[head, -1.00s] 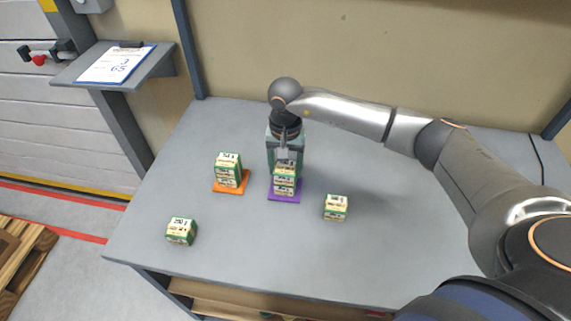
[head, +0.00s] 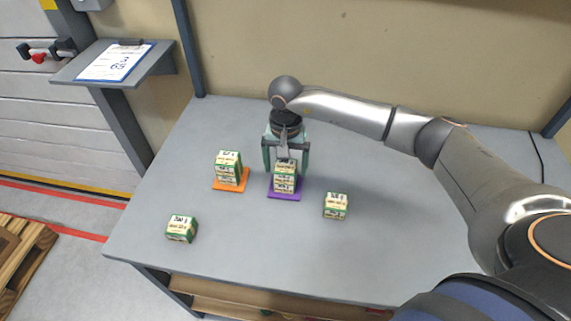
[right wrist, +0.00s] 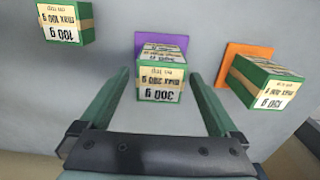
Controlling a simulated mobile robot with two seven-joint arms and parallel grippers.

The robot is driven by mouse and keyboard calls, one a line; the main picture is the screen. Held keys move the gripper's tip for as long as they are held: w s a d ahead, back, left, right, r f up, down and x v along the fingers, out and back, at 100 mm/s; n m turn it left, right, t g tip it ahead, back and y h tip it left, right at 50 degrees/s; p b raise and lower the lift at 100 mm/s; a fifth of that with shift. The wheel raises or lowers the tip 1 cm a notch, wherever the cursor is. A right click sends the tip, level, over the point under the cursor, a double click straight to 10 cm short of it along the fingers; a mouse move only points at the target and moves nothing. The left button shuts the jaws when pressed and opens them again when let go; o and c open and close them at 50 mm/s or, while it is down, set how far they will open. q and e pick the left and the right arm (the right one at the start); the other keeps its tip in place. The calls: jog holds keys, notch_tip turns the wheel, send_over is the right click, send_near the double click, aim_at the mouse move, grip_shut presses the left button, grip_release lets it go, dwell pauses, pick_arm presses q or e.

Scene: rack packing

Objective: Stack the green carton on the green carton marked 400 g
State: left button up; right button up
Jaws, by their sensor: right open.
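A stack of green-and-cream cartons (head: 284,177) stands on a purple mat (head: 284,196). Its top carton reads 300 g in the right wrist view (right wrist: 160,85); the labels below are hidden or too small to read. My right gripper (head: 285,168) is open, its fingers spread on either side of this stack's top and apart from it. Another green carton stack (head: 228,167) stands on an orange mat (head: 231,187); its top reads 150 g in the wrist view (right wrist: 264,83). I cannot make out a 400 g mark. My left gripper is out of view.
A loose green carton marked 100 g (right wrist: 66,22) stands right of the purple mat in the head view (head: 335,206). Another loose green carton (head: 181,229) stands near the table's left front edge. The grey table (head: 400,240) is clear at right.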

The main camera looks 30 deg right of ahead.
aim_at(285, 166)
notch_tip(285, 166, up, 12)
jog(key=b, duration=0.1)
jog(key=shift+b, duration=0.35)
